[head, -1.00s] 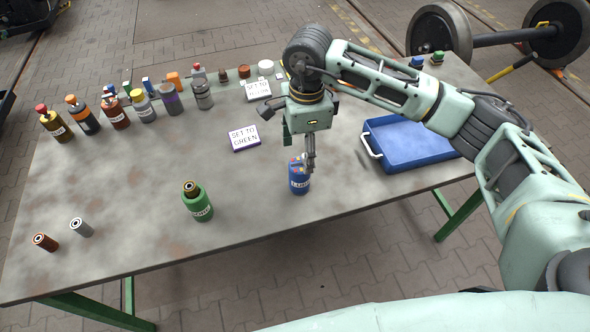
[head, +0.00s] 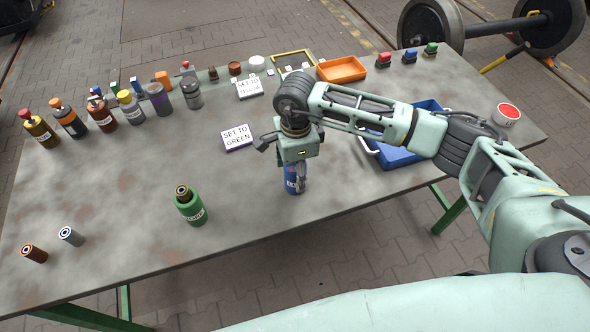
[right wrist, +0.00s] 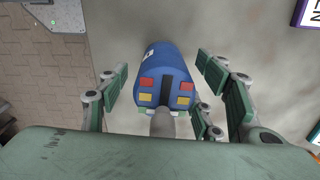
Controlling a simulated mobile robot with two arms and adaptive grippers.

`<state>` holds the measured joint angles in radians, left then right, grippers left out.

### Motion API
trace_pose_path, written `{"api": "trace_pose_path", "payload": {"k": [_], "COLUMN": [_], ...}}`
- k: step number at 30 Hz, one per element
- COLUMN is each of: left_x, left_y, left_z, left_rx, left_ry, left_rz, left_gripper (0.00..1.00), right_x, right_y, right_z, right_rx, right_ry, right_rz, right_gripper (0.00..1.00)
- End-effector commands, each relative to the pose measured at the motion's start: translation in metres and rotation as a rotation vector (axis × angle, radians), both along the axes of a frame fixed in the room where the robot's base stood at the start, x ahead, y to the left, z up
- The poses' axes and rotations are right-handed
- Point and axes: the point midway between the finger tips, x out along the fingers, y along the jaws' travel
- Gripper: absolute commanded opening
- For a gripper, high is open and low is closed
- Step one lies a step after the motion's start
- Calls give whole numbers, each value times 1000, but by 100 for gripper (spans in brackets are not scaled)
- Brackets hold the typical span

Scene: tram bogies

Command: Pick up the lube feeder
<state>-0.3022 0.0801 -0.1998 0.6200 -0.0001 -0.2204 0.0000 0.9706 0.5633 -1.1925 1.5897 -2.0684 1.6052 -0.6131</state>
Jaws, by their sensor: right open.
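The lube feeder appears to be the blue canister (head: 292,187) with a white label, standing upright near the table's front edge; I cannot read the label surely. In the right wrist view the canister (right wrist: 162,62) shows its end with red and yellow patches and a grey stem. My right gripper (head: 296,170) is directly over it and hides its upper part in the head view. In the wrist view its green-padded fingers are spread apart on both sides of the canister, with gaps visible. My left gripper is not in view.
A green bottle (head: 190,206) stands left of the canister. A "SET TO GREEN" sign (head: 237,137) lies behind it. A blue tray (head: 398,157) is at the right, partly behind my arm. Several bottles line the back left. An orange tray (head: 342,69) is at the back.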

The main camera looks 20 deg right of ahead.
Motion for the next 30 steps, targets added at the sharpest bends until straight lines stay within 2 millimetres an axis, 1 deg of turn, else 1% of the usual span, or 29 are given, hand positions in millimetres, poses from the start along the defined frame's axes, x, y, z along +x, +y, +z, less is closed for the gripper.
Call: {"api": "trace_pose_path", "payload": {"k": [3,9,26,30], "left_x": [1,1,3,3], "left_y": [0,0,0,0], "left_z": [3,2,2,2], "left_rx": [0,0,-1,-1], "left_ry": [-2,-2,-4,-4], "left_rz": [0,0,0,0], "left_gripper": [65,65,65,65], "right_x": [0,0,0,0], "right_y": [0,0,0,0], "right_z": [-7,-8,-8,-7], "right_rx": [0,1,1,1], "right_ry": [0,-1,-1,-1], "right_rz": [0,1,1,0], "right_gripper": [60,60,11,11]}}
